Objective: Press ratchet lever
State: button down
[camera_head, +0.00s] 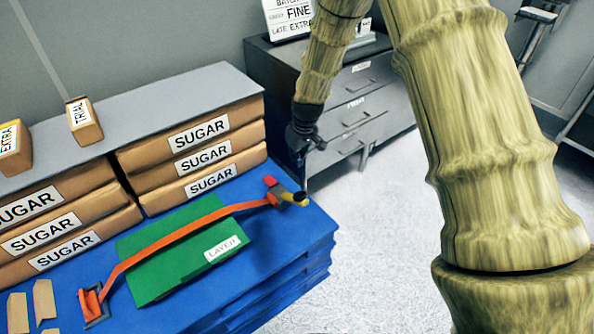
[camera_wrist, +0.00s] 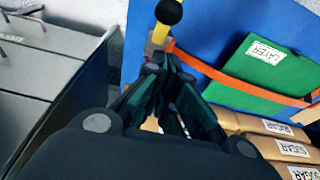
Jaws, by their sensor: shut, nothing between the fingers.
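The ratchet lever (camera_head: 296,198) is yellow with a black knob and sits at the right end of an orange strap (camera_head: 170,237), beside a small red piece. The strap runs across a green sheet (camera_head: 165,262) labelled LAYER on the blue stack (camera_head: 250,270). In the wrist view the lever's black knob (camera_wrist: 168,12) and yellow arm (camera_wrist: 160,34) stand just beyond my fingertips. My gripper (camera_head: 301,172) is shut and empty, pointing down near the stack's right back corner, close to the lever. I cannot tell whether the fingertips touch the ratchet.
Brown SUGAR bags (camera_head: 200,158) are stacked behind the blue stack under a grey board (camera_head: 150,105). A grey drawer cabinet (camera_head: 360,100) stands behind my gripper, with signs on top. An orange clip (camera_head: 92,302) holds the strap's left end.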

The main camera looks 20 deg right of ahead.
send_over(297, 193)
jog(key=w, duration=0.3)
jog(key=s+d+x, duration=0.1)
jog(key=s+x, duration=0.1)
jog(key=x, duration=0.7)
jog(key=shift+s+a+f+p, duration=0.2)
jog(key=shift+s+f+p, duration=0.1)
jog(key=shift+f, duration=0.25)
jog(key=shift+s+a+f+p, duration=0.2)
jog(key=shift+s+f, duration=0.15)
jog(key=shift+f, duration=0.15)
jog(key=shift+s+d+f, duration=0.15)
jog(key=shift+s+f, duration=0.35)
jog(key=shift+f, duration=0.35)
jog(key=shift+s+f, duration=0.1)
